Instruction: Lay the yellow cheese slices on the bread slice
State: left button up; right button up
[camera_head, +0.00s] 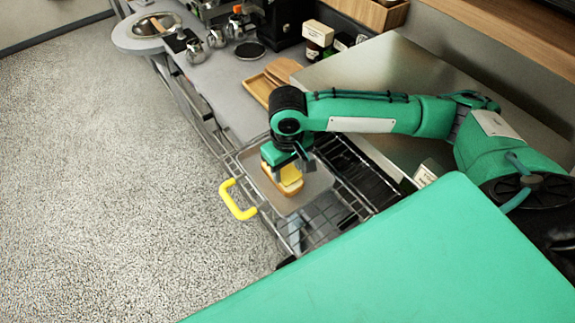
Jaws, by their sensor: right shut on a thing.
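My right gripper (290,163) points down over the metal tray (314,186), just above the bread slice (294,191). It is shut on a yellow cheese slice (289,174), which shows below and between the fingers. The cheese is over the bread; I cannot tell whether it touches it, or whether more than one slice is there. The fingers hide part of the cheese and the back of the bread. My left gripper is not in view.
The tray sits on a pulled-out wire rack (340,160) with a yellow handle (233,203). Behind it are a wooden board (262,88), a steel counter surface (365,62) and small jars and metal pitchers (216,38). The floor at left is clear.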

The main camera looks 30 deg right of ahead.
aim_at(287, 173)
jog(key=shift+f, duration=0.3)
jog(key=shift+s+a, duration=0.1)
jog(key=shift+f, duration=0.1)
jog(key=o, duration=1)
jog(key=shift+c, duration=0.2)
notch_tip(287, 173, up, 12)
jog(key=b, duration=0.4)
